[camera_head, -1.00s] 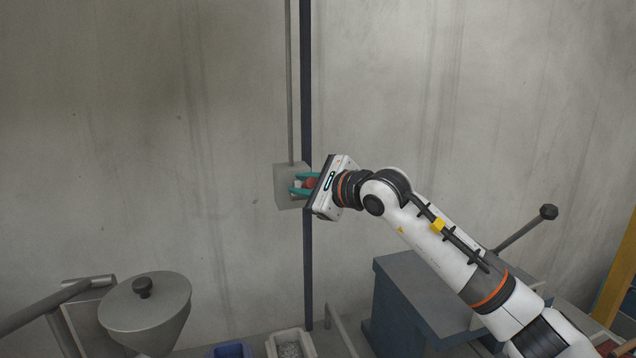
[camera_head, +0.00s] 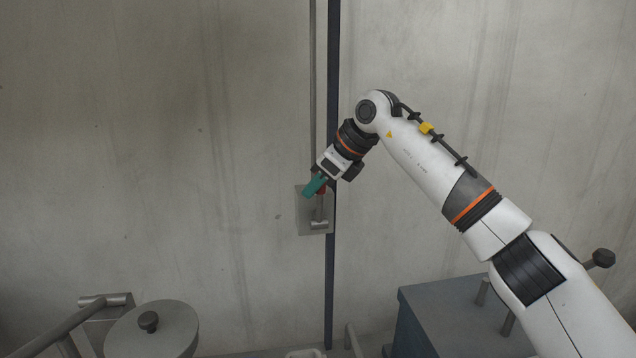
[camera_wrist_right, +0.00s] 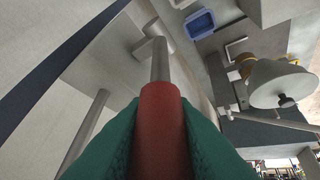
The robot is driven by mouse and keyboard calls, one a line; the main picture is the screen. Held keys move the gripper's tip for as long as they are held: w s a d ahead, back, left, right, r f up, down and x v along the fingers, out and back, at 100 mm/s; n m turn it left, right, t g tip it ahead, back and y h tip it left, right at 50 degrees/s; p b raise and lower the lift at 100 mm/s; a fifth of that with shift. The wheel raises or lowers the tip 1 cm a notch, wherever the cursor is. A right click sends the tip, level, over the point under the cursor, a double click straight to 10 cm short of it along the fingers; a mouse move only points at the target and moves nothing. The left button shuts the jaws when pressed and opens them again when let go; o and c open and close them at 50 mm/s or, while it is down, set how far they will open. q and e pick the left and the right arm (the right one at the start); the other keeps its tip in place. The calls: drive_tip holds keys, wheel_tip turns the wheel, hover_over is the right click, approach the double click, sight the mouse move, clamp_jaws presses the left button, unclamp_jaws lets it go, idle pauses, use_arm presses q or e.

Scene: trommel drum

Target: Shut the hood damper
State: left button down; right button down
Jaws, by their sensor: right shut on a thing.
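The hood damper control is a grey box (camera_head: 304,220) on the wall post, with a lever (camera_head: 319,207) that has a red grip (camera_head: 321,191). The lever stands up from a short pivot stub (camera_head: 319,226) low on the box face. My right gripper (camera_head: 315,187), with teal fingers, reaches it from the upper right and is shut on the red grip. In the right wrist view the red grip (camera_wrist_right: 162,125) lies between the teal fingers, and its steel rod (camera_wrist_right: 159,60) runs to the pivot. My left gripper is not in view.
A dark vertical post (camera_head: 332,270) and a thin rod (camera_head: 312,90) run along the bare wall. A lidded grey hopper (camera_head: 150,335) stands at lower left, and a blue-grey cabinet (camera_head: 430,315) at lower right. A blue bin (camera_wrist_right: 200,23) shows in the wrist view.

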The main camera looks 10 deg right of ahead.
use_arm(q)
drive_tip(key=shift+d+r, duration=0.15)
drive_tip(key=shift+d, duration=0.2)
use_arm(e)
drive_tip(key=shift+w+g, duration=0.65)
drive_tip(key=shift+g, duration=0.05)
drive_tip(key=c, duration=1.3)
unclamp_jaws()
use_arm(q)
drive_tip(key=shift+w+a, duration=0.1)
use_arm(e)
drive_tip(key=shift+o, duration=0.2)
drive_tip(key=shift+w, duration=0.1)
use_arm(q)
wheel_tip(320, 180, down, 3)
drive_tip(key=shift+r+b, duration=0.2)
drive_tip(key=shift+b, duration=1)
use_arm(e)
drive_tip(key=v, duration=1.2)
